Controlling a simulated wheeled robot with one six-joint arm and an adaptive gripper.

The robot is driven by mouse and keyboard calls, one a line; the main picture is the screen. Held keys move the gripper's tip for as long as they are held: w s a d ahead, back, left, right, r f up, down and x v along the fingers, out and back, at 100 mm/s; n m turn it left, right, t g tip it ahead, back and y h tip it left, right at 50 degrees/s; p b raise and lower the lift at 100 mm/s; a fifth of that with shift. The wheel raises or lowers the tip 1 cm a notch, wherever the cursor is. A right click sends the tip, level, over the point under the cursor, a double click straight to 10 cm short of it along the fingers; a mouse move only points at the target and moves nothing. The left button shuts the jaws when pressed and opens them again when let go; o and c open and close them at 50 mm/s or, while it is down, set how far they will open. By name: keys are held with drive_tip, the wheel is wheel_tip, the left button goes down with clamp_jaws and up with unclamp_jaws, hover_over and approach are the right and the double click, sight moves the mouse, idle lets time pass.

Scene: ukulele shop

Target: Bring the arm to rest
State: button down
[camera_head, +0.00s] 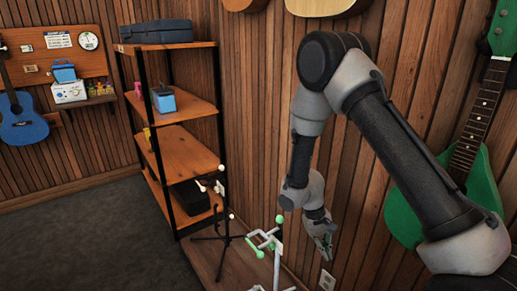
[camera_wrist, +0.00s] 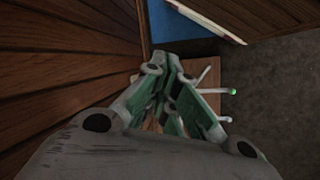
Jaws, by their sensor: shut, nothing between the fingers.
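My arm is bent and hangs down at the right of the head view, in front of the wood-panelled wall. My gripper (camera_head: 324,245) points downward beside the wall, above and right of the stands. In the wrist view my gripper (camera_wrist: 172,62) shows its grey-green fingers drawn together at the tips. I see nothing held between them. The gripper's lower parts are small and dark in the head view.
A green ukulele (camera_head: 473,185) hangs on the wall behind my arm. A stand with green tips (camera_head: 275,245) is just left of my gripper, and a dark stand (camera_head: 222,240) is farther left. A wooden shelf rack (camera_head: 185,153) stands left. Grey floor (camera_head: 90,235) is clear.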

drive_tip(key=s+d+r+t+y, duration=0.1)
drive_tip(key=s+d+r, duration=0.4)
drive_tip(key=r, duration=0.8)
drive_tip(key=s+d+r+m+t+y, duration=0.1)
drive_tip(key=s+d+r+t, duration=0.2)
drive_tip(key=r, duration=1.1)
drive_tip(key=s+d+r+m+t+y, duration=0.1)
drive_tip(key=s+d+r+t, duration=0.2)
drive_tip(key=s+d+r, duration=0.3)
drive_tip(key=s+d+v, duration=0.1)
drive_tip(key=v, duration=0.7)
drive_tip(key=shift+s+r, duration=0.15)
drive_tip(key=shift+r, duration=0.05)
